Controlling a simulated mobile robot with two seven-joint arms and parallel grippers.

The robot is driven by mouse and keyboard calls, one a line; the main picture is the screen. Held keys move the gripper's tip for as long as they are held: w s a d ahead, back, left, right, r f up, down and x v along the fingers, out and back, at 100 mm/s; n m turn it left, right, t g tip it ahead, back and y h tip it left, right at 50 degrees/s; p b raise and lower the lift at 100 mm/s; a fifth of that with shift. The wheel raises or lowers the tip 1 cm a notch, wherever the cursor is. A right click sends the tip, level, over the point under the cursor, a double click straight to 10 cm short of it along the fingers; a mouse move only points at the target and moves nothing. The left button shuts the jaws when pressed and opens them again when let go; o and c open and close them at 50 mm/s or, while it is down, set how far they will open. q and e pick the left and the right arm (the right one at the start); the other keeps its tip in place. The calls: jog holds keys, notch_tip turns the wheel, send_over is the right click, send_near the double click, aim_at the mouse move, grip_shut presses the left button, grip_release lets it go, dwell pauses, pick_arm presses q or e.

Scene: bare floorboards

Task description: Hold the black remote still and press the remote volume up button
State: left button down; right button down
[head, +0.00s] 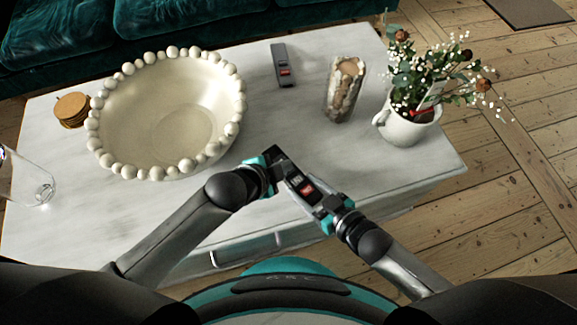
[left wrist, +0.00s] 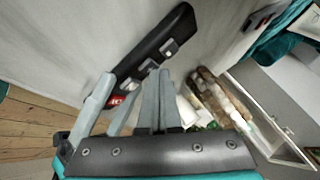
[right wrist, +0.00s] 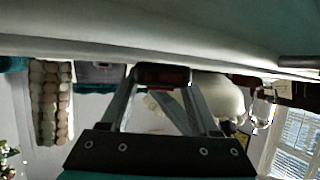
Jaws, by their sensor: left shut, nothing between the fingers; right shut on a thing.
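The black remote (head: 297,181) is held tilted above the table's front edge, with pale buttons and a red one on its face. In the left wrist view the remote (left wrist: 158,48) runs diagonally just beyond the fingers. My right gripper (head: 323,204) is shut on its near right end; the right wrist view shows that end (right wrist: 162,74) between the fingertips. My left gripper (head: 272,160) is shut and empty, close beside the remote's other end. Whether its fingertips touch the remote, and which button is volume up, I cannot tell.
A second, grey remote (head: 283,66) lies at the table's back. On the white table (head: 260,120) stand a beaded bowl (head: 120,103), coasters (head: 71,108), a glass (head: 25,180), a stone-like cylinder (head: 344,90) and a potted plant (head: 407,124). The table's middle is clear.

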pick_arm(q)
jog(key=shift+f, duration=0.2)
dwell(0.5)
jog(key=shift+r, duration=0.85)
jog(key=shift+r, duration=2.5)
dwell(3.0)
jog(key=shift+r, duration=1.9)
jog(key=shift+f, duration=0.1)
